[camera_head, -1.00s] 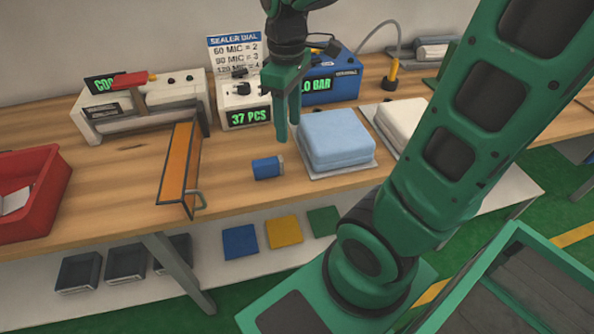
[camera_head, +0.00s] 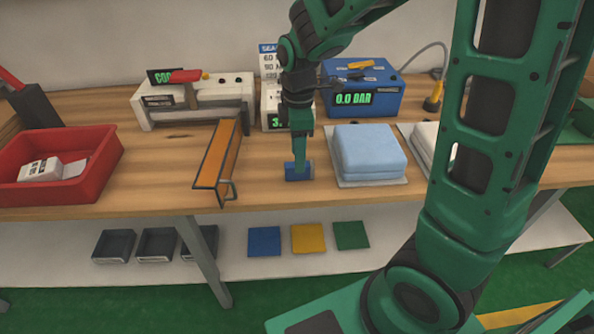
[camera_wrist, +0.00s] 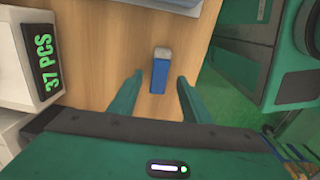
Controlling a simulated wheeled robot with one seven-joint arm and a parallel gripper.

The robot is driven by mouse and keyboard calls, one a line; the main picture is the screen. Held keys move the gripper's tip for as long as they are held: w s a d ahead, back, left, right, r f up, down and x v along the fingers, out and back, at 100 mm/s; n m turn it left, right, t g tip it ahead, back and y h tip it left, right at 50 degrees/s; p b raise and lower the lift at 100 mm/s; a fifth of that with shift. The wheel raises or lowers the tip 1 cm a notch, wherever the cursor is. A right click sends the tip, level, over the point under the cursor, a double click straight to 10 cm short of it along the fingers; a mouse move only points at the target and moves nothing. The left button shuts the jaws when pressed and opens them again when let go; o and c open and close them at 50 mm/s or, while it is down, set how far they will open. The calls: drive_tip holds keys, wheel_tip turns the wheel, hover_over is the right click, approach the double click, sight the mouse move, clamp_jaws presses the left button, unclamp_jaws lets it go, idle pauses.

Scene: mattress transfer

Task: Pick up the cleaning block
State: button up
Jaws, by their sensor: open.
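The cleaning block is most likely the small blue block with a grey end. In the head view this block (camera_head: 292,173) lies on the wooden bench, left of the light blue folded mattress, partly hidden by my gripper (camera_head: 301,166). In the wrist view the blue block (camera_wrist: 159,75) lies with its grey end pointing away, between and slightly beyond the two fingertips. My gripper (camera_wrist: 157,82) is open, pointing down, with a finger on each side and a gap to the block. Whether the fingers are at the block's height is unclear.
The light blue mattress (camera_head: 368,151) sits right of the block on a pale board. An orange angled guide (camera_head: 216,158) with a metal handle stands to the left. Farther left is a red bin (camera_head: 97,178). Display units (camera_head: 365,99) line the back.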

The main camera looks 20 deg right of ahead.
drive_tip(key=f, duration=0.5)
drive_tip(key=shift+d, duration=0.3)
drive_tip(key=shift+c, duration=0.4)
clamp_jaws()
drive_tip(key=shift+r, duration=0.1)
drive_tip(key=shift+w+r, duration=0.1)
drive_tip(key=shift+r, duration=0.4)
drive_tip(key=r, duration=0.2)
drive_tip(key=a+r, duration=0.1)
drive_tip(key=r, duration=0.1)
drive_tip(key=shift+s+a, duration=0.1)
drive_tip(key=shift+s, duration=0.25)
drive_tip(key=s+a+r, duration=0.5)
drive_tip(key=a+r, duration=0.1)
drive_tip(key=a, duration=0.3)
